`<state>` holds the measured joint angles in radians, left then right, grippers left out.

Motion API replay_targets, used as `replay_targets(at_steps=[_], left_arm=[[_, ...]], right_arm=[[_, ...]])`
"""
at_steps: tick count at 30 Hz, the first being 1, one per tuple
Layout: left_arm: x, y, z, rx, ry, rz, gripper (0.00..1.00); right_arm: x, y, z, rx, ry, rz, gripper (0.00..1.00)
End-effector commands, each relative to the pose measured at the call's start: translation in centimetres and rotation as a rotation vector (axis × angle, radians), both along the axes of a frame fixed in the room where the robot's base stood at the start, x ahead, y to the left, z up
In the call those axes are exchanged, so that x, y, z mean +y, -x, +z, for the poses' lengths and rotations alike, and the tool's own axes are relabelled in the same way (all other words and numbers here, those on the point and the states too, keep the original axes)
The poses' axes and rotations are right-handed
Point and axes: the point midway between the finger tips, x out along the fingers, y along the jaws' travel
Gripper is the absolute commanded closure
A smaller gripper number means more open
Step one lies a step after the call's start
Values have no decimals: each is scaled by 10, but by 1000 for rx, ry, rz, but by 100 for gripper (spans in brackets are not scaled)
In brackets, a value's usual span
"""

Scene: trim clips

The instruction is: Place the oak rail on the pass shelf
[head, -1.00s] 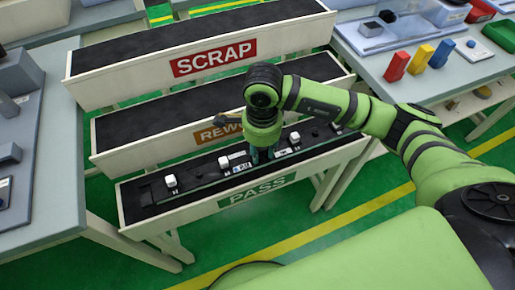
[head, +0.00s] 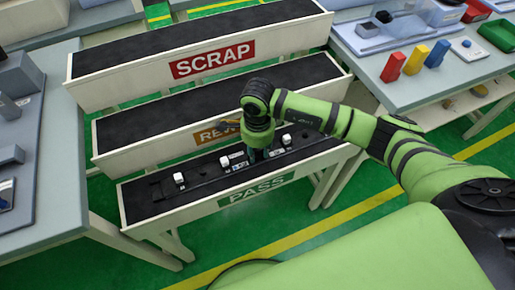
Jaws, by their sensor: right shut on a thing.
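The rail (head: 240,165) lies lengthwise along the pass shelf (head: 225,196), the front one with the green PASS sign. It looks dark rather than oak-coloured and carries white clips (head: 179,178) and small labels. My right gripper (head: 258,156) points down over the right part of the rail and is shut on it. The fingertips are partly hidden behind the arm and rail. The rail is within the shelf's outline and at or very near its dark surface; I cannot tell whether it touches. My left gripper is not in view.
The rework shelf (head: 150,137) and scrap shelf (head: 130,82) rise behind. A grey table (head: 45,190) stands at the left. The right table (head: 425,85) holds red, yellow and blue blocks. The pass shelf's left end has bare room.

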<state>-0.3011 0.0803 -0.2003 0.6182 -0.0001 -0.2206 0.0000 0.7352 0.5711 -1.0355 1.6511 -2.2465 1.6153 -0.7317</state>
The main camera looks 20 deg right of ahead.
Motion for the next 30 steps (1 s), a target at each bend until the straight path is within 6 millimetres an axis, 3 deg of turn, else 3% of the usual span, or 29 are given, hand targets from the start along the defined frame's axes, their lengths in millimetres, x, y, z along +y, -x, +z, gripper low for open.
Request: replay_targets(at_steps=[1, 2, 3, 17, 30], left_arm=[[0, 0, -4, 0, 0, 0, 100], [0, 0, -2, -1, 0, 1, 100], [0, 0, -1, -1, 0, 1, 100], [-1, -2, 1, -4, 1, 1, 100], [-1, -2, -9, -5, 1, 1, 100]], right_arm=[[0, 0, -3, -2, 0, 0, 100], [0, 0, -2, 0, 0, 0, 56], [0, 0, -1, 0, 0, 0, 44], [0, -1, 8, -3, -1, 0, 44], [0, 0, 95, -5, 1, 0, 44]])
